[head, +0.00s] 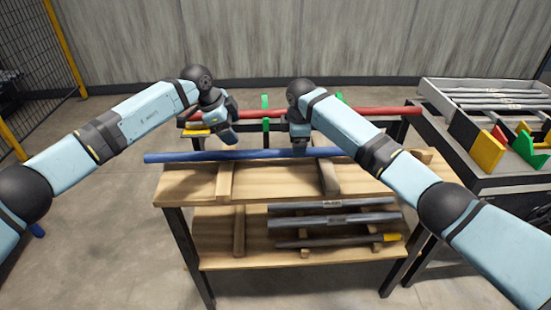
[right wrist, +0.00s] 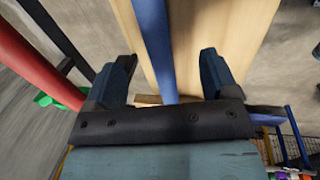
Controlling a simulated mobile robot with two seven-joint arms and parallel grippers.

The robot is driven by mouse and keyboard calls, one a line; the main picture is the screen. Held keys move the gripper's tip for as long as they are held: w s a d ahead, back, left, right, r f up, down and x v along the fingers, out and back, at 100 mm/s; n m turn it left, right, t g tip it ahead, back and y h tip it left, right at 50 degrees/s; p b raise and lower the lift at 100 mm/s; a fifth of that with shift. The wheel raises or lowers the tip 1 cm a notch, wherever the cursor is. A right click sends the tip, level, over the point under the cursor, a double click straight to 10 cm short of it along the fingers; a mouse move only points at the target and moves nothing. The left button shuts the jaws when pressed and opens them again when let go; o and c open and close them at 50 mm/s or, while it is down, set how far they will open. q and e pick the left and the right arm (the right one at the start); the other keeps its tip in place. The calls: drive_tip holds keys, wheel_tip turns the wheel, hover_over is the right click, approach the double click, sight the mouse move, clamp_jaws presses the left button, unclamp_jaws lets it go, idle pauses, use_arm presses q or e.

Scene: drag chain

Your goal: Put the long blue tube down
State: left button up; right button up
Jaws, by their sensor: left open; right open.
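The long blue tube (head: 255,154) lies across the top of the wooden rack, with its left end sticking out past the rack's edge. It also shows in the right wrist view (right wrist: 156,45), running between the fingers. My left gripper (head: 229,133) is open and just above the tube, apart from it as far as I can see. My right gripper (head: 299,149) is at the tube's right part. In the right wrist view, my right gripper (right wrist: 166,75) is open, one finger on each side of the tube. Whether either finger touches it I cannot tell.
The wooden rack (head: 270,186) has a lower shelf with grey tubes (head: 330,220). A red tube (head: 375,111) lies behind on green holders (head: 265,102). A dark table (head: 500,182) with a tray of grey tubes and coloured blocks stands right.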

wheel_tip(320, 180, up, 7)
drive_tip(key=s, duration=0.1)
drive_tip(key=shift+s, duration=0.2)
drive_tip(key=shift+f, duration=0.1)
